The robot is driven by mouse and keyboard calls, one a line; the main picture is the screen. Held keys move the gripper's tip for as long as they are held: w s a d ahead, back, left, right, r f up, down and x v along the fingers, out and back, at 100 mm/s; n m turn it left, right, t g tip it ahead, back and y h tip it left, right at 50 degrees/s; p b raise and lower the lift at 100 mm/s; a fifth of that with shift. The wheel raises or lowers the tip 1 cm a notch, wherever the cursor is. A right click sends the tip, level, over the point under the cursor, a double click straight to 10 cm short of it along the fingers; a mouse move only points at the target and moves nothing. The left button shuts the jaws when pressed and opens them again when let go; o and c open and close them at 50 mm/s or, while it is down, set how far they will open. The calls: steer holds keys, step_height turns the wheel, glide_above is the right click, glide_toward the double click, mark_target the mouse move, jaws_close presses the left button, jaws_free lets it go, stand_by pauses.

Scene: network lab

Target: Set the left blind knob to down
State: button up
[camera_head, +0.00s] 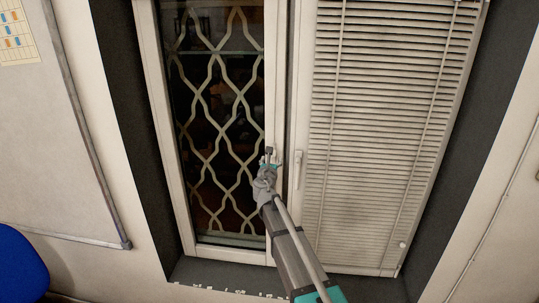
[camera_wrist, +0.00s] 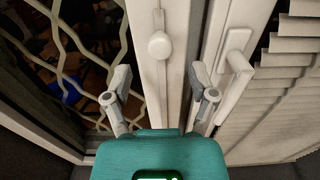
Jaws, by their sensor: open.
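The left blind knob (camera_wrist: 159,45) is a small round white knob on a narrow vertical strip of the left window's frame. In the wrist view it sits at the upper middle, between and beyond my gripper's fingers. My gripper (camera_wrist: 160,78) is open, with one finger on each side of the strip and nothing between them. In the head view my gripper (camera_head: 268,156) is in front of the left window's right frame post, and largely hides the knob area. I cannot tell whether the fingers touch the frame.
A white window handle (camera_head: 298,170) is just right of my gripper. Lowered blinds (camera_head: 375,120) cover the right window, with a small knob (camera_head: 403,244) at its lower right. A wavy grille (camera_head: 215,120) shows in the left window. A whiteboard (camera_head: 50,150) and blue chair (camera_head: 20,265) are at left.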

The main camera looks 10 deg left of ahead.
steer(key=shift+w+d, duration=0.1)
steer(key=shift+w, duration=2.55)
